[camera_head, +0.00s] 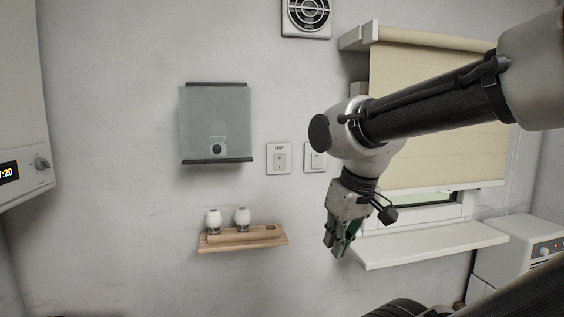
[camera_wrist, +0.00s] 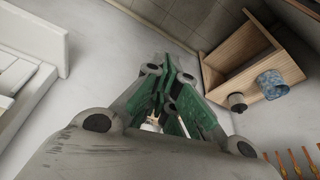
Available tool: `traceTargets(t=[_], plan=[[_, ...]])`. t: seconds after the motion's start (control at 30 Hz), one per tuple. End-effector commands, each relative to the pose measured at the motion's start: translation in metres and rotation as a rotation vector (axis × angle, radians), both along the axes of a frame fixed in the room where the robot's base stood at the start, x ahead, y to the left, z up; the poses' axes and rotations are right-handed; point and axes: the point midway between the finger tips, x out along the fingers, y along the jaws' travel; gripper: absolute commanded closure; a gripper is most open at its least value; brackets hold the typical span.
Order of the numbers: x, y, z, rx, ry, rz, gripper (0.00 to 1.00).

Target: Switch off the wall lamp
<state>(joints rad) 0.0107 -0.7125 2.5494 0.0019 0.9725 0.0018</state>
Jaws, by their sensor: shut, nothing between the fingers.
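The wall lamp (camera_head: 216,124) is a glass panel with dark top and bottom bars on the wall, left of centre in the head view. A small bulb fitting shows dimly behind the glass, and I see no clear glow. A white switch plate (camera_head: 279,158) with a small label above its rocker, apparently reading LAMP, is to the lamp's lower right. A second switch plate (camera_head: 314,158) is beside it, partly hidden by my arm. My gripper (camera_head: 338,246) is shut and empty, pointing down, below and right of the switches. The wrist view shows its closed green fingers (camera_wrist: 172,90).
A wooden shelf (camera_head: 262,241) with two white bulbs is below the lamp. The window sill (camera_head: 430,243) and blind (camera_head: 425,110) are right of and behind my arm. A vent (camera_head: 306,17) is above. The wall between the shelf and the switches is clear.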

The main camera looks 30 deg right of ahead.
Motion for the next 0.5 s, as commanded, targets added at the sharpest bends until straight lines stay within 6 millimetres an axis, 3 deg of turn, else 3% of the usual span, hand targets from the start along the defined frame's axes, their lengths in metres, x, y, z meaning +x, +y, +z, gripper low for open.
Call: traceTargets(t=[0.27, 0.37, 0.5], plan=[[0.014, -0.006, -0.002, -0.017, 0.045, -0.007, 1.0], [0.028, -0.013, 0.001, -0.044, 0.052, 0.008, 1.0], [0.061, -0.027, 0.011, -0.141, 0.035, 0.146, 1.0]])
